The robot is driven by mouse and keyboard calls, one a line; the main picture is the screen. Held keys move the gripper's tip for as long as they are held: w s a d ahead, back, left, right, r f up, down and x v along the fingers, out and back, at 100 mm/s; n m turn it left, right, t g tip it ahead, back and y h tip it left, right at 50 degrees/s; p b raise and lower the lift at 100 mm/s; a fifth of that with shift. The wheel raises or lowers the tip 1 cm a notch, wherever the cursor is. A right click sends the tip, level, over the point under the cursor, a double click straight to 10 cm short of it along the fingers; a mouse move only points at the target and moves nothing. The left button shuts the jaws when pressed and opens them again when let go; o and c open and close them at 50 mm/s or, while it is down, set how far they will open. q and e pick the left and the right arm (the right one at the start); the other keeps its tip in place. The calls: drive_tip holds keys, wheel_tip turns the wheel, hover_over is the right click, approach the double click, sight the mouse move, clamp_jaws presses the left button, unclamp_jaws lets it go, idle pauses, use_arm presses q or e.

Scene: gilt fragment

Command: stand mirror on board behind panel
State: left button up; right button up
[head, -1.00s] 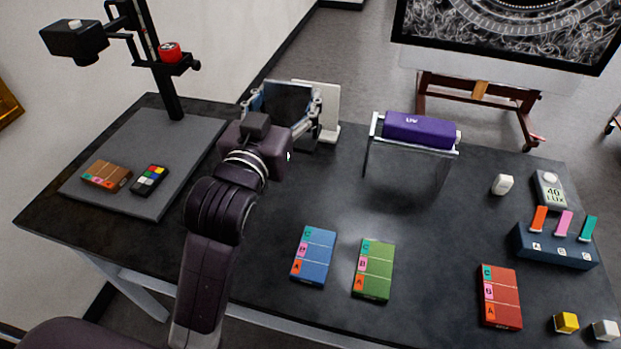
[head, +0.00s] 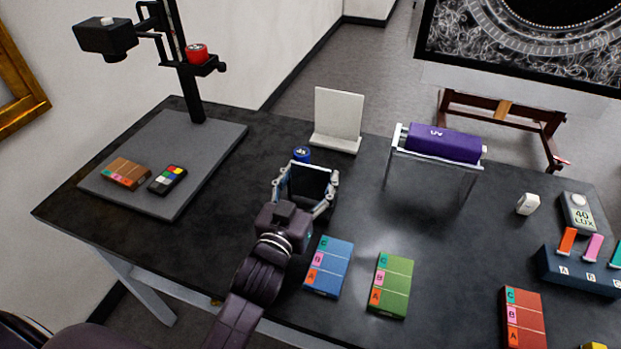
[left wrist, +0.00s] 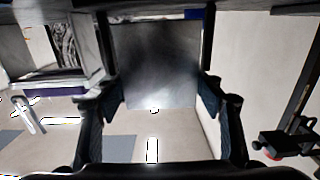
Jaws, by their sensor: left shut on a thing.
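My left gripper (head: 305,190) is shut on a dark, square, glossy plate, which I take to be the mirror (head: 313,182). It is held upright above the table, in front of the white stand. In the left wrist view the mirror (left wrist: 155,65) fills the space between the fingers of my left gripper (left wrist: 155,100). The grey board (head: 205,185) lies at the table's left under a camera column. A brown panel (head: 126,173) with coloured labels lies on the board, beside a colour checker (head: 168,180). My right gripper is not in view.
A white upright stand (head: 338,115) and a blue round object (head: 302,154) are beyond my gripper. The camera column (head: 190,90) rises at the board's back. A purple UV lamp (head: 443,143) stands right. Blue (head: 328,267) and green (head: 390,285) boxes lie near the front.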

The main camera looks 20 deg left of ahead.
use_arm(q)
drive_tip(key=shift+f, duration=0.1)
drive_tip(key=shift+f, duration=0.2)
drive_tip(key=o, duration=1.8)
drive_tip(key=shift+f, duration=0.1)
drive_tip(key=shift+o, duration=1.4)
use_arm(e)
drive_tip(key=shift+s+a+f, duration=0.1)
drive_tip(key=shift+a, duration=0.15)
